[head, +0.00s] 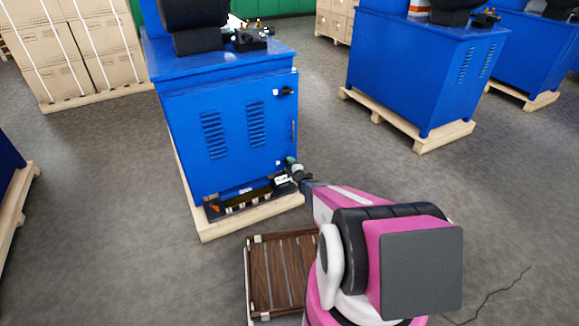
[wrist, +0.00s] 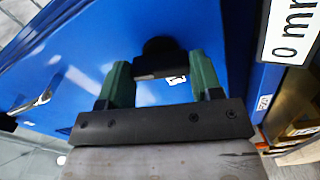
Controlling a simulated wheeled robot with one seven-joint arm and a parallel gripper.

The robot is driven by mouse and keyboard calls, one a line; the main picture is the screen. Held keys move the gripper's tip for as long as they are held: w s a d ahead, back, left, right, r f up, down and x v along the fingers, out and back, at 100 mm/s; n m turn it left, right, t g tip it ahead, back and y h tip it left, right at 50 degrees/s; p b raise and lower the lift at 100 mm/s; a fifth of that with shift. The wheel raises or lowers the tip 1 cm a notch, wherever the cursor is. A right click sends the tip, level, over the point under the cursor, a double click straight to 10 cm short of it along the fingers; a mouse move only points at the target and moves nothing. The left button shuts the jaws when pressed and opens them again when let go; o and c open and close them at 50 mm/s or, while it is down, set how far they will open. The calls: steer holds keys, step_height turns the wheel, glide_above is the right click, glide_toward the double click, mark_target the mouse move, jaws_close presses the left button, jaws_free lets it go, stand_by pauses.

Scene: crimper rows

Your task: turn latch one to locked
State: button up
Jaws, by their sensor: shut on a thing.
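A blue cabinet (head: 225,130) on a wooden pallet stands in front of me in the head view. A black upper latch (head: 287,91) sits at the top right of its door, with a bar handle below it.
A black tray of parts (head: 240,200) lies low at the cabinet's front. A slatted wooden rack (head: 283,270) stands left of my arm. Another blue cabinet (head: 425,75) stands at the right, and stacked cartons (head: 70,50) at the left. Grey floor lies open between them.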

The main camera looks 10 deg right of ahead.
steer(key=shift+n, duration=1.6)
steer(key=o, duration=0.9)
steer(key=shift+s, duration=0.1)
